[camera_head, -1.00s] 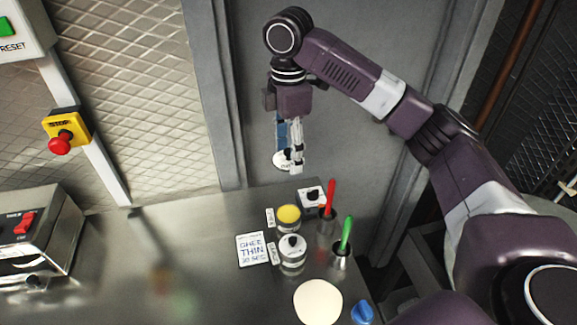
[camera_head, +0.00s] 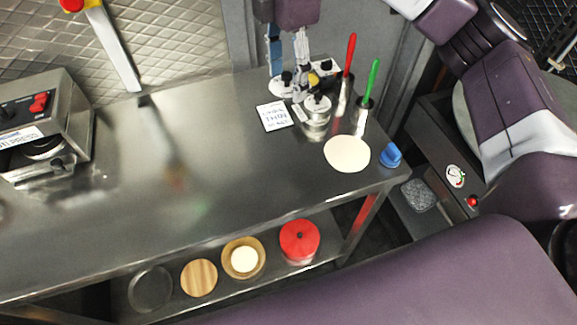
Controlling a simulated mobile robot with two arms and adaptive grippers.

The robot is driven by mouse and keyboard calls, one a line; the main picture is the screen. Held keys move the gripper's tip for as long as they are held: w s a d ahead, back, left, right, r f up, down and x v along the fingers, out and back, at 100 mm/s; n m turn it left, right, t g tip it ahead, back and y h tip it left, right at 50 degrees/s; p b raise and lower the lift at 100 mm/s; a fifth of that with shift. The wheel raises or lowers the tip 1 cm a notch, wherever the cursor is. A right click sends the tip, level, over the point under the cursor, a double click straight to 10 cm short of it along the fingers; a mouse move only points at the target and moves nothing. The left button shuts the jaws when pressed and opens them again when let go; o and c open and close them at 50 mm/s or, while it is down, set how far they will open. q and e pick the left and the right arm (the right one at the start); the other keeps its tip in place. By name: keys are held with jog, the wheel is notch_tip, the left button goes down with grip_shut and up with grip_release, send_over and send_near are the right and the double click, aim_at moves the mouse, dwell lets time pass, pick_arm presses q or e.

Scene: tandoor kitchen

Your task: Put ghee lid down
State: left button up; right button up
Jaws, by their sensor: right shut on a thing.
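My right gripper (camera_head: 288,74) comes down from the top at the back of the steel table. It is shut on the white ghee lid with a black knob (camera_head: 282,90). The lid is at the table's back edge, behind the white GHEE THIN card (camera_head: 273,117); I cannot tell whether it touches the steel. The open ghee jar is mostly hidden behind my fingers and the front jar; a bit of its yellow content (camera_head: 313,79) shows right of the lid. A lidded jar (camera_head: 316,121) stands just in front of it. My left gripper is not in view.
Red-handled (camera_head: 349,55) and green-handled (camera_head: 373,79) tools stand in metal cups to the right. A pale flat round (camera_head: 346,154) and a blue object (camera_head: 390,155) lie nearer. A machine (camera_head: 45,125) stands at the left. The table's middle is clear.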

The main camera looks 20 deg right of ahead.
notch_tip(320, 180, down, 8)
send_over(289, 151)
notch_tip(289, 151, down, 7)
jog(key=shift+r, duration=0.1)
jog(key=shift+f+p, duration=0.3)
jog(key=shift+f, duration=0.35)
notch_tip(289, 151, down, 4)
jog(key=shift+r, duration=0.1)
pick_arm(q)
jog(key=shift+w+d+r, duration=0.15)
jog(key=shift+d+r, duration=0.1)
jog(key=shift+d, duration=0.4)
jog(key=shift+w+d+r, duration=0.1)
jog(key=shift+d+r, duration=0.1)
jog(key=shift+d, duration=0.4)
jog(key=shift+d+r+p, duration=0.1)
jog(key=shift+p, duration=0.2)
pick_arm(e)
jog(key=shift+f, duration=0.25)
jog(key=o, duration=0.9)
jog(key=shift+o, duration=0.2)
jog(key=shift+r, duration=0.1)
